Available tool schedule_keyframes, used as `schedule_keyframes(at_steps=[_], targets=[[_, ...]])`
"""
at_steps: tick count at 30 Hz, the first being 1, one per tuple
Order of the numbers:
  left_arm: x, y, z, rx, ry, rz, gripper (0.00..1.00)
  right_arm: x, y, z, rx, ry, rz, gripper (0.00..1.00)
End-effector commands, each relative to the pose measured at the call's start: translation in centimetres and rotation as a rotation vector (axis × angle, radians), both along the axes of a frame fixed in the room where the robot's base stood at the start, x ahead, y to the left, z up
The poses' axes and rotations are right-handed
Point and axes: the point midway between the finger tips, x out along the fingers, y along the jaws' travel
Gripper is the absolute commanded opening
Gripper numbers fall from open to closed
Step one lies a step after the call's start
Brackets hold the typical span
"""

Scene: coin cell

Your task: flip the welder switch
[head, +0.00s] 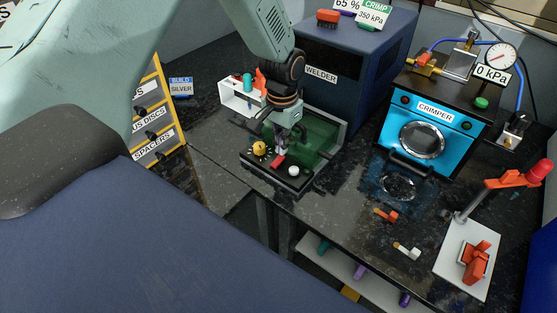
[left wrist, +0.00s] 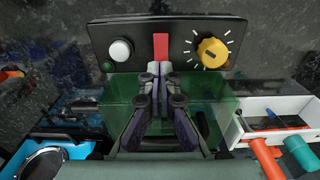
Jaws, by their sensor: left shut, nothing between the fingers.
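The welder (head: 345,75) is a dark blue box with a white WELDER label, at the top middle of the head view. In front of it is a black control panel (head: 262,176) with a yellow dial (head: 259,148), a red switch (head: 278,161) and a white button (head: 294,171). In the left wrist view the red switch (left wrist: 161,47) stands between the white button (left wrist: 121,49) and the yellow dial (left wrist: 212,52). My left gripper (head: 296,133) is shut and empty, its fingertips (left wrist: 160,68) right at the red switch. I cannot tell whether they touch. My right gripper is not in view.
A green transparent guard (head: 322,134) stands behind the panel. A white holder (head: 237,98) with coloured-handled tools is left of my gripper. The blue crimper (head: 467,130) stands right, with loose small tools (head: 386,215) on the dark bench before it.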

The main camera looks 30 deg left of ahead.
Motion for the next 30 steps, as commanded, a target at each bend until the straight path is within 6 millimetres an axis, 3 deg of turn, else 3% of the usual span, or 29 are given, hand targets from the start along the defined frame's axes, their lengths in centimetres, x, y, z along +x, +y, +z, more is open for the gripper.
schedule_keyframes(at_steps=[30], targets=[[0.00, 0.00, -0.75, 0.000, 0.000, 0.000, 0.00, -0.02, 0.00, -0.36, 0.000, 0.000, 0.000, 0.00]])
